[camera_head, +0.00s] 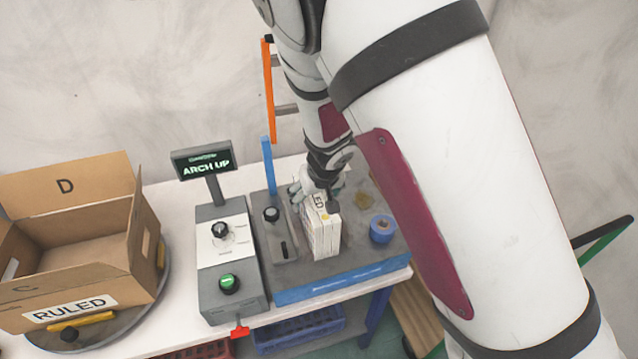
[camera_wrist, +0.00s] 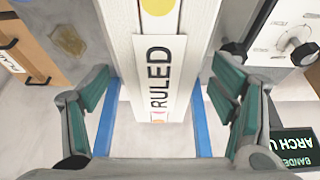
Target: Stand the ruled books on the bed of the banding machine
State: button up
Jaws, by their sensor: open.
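White ruled books (camera_head: 322,232) stand upright as a block on the grey bed (camera_head: 352,252) of the banding machine. In the wrist view the block (camera_wrist: 120,35) carries a white label reading RULED, with a yellow dot above it. My gripper (camera_head: 318,186) is at the back of the block in the head view. In the wrist view my gripper (camera_wrist: 160,88) is open, one finger on each side of the block, with gaps between fingers and books. The bottom of the block is hidden there.
An open cardboard box (camera_head: 75,280) labelled RULED sits on a turntable at left; its visible interior looks empty. A control box (camera_head: 228,262) with knobs and an ARCH UP display (camera_head: 203,160) stands beside the bed. A blue roll (camera_head: 382,229) lies right of the books.

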jog(key=v, duration=1.1)
jog(key=w+d+r+m+t+b, duration=0.25)
jog(key=w+d+r+t, duration=0.3)
jog(key=d+r, duration=0.35)
jog(key=s+d+r+m+h, duration=0.25)
jog(key=d+r, duration=0.25)
jog(key=d, duration=0.4)
jog(key=s+d+r+g+b, duration=0.1)
jog(key=s+d, duration=0.1)
jog(key=s, duration=0.3)
jog(key=s+d+r+g, duration=0.1)
jog(key=s+d+g, duration=0.1)
jog(key=s, duration=0.4)
jog(key=s+a+f+n+g+y+b, duration=0.1)
jog(key=s+a, duration=0.4)
jog(key=s, duration=0.4)
jog(key=shift+s+n, duration=0.4)
